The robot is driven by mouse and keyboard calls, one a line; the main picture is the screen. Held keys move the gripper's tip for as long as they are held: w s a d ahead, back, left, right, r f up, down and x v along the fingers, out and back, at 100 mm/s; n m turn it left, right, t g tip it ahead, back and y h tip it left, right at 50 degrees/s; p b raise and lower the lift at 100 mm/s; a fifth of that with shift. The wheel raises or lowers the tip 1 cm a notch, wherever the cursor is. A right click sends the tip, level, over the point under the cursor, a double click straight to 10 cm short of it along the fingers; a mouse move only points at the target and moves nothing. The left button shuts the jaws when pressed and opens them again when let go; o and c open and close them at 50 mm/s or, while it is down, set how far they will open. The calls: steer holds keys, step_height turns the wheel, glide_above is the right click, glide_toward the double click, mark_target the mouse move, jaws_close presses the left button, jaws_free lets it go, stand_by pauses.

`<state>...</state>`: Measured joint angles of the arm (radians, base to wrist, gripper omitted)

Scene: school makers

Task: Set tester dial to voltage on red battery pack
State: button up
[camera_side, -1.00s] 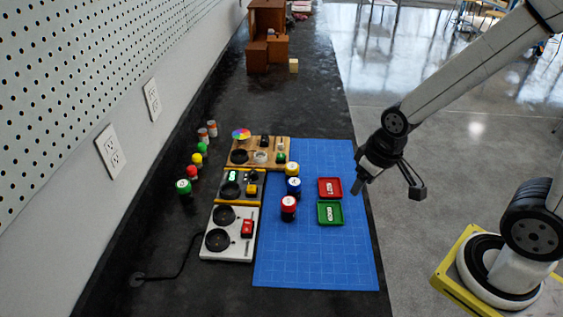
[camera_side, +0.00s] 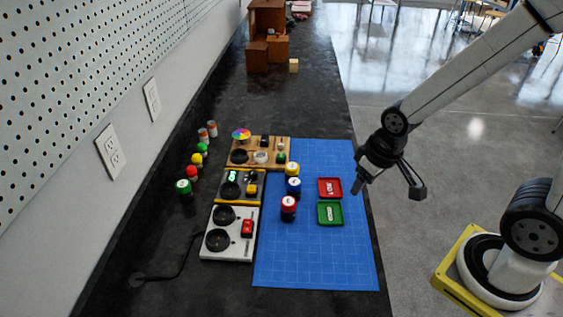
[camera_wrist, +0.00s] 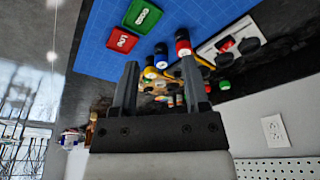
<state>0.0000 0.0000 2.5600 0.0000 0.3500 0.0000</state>
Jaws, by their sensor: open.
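The tester appears to be the unit with a yellow edge (camera_side: 228,201) on the bench in the side view. It has a green-lit display, a black round socket and a small yellow dial (camera_side: 251,188). The dial setting is too small to read. My gripper (camera_side: 357,186) is open and empty, above the mat's right edge, right of the trays and apart from everything.
Blue (camera_side: 293,187) and yellow (camera_side: 292,169) packs stand near the red one. A red tray (camera_side: 320,181) and green tray (camera_side: 320,220) lie between them and my gripper. A white board (camera_side: 228,254) and wooden board (camera_side: 272,141) flank the tester. Several small jars line the wall.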

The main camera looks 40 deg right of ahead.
steer(key=shift+o, duration=0.2)
steer(key=shift+o, duration=1)
steer(key=n+h, duration=0.3)
steer(key=n, duration=2.1)
glide_above(253, 172)
steer(key=s+a, duration=0.3)
step_height(253, 172, down, 11)
steer(key=shift+w+f+n+h, duration=0.35)
steer(key=shift+w+n+h, duration=0.05)
steer(key=shift+w, duration=0.2)
steer(key=shift+d+f, duration=0.1)
steer(key=shift+x, duration=3.8)
